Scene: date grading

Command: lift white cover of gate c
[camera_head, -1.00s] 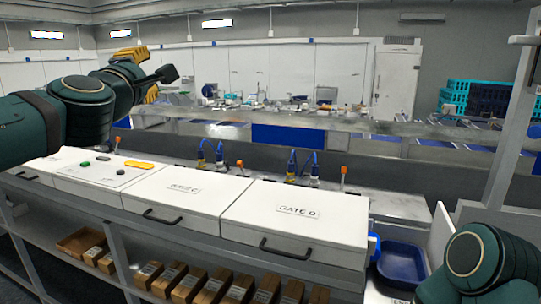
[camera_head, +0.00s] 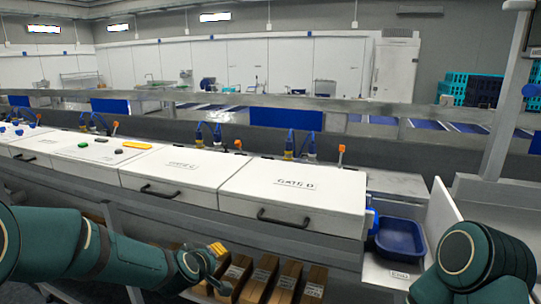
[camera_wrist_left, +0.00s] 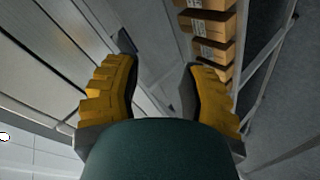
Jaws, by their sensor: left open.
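The white cover of gate C (camera_head: 165,165) is shut, flat on the counter, with its label on top and a black bar handle (camera_head: 160,193) on its front face. My left gripper (camera_head: 216,262) is below and in front of the counter, lower than the handle and to its right, not touching it. In the left wrist view my left gripper (camera_wrist_left: 158,78) has its yellow fingers spread wide with nothing between them. Of my right arm only a dark green link shows at the lower right; its gripper is out of view.
Cardboard boxes (camera_head: 262,280) stand on the shelf beneath, also in the wrist view (camera_wrist_left: 208,25). A blue tray (camera_head: 400,240) sits at right.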

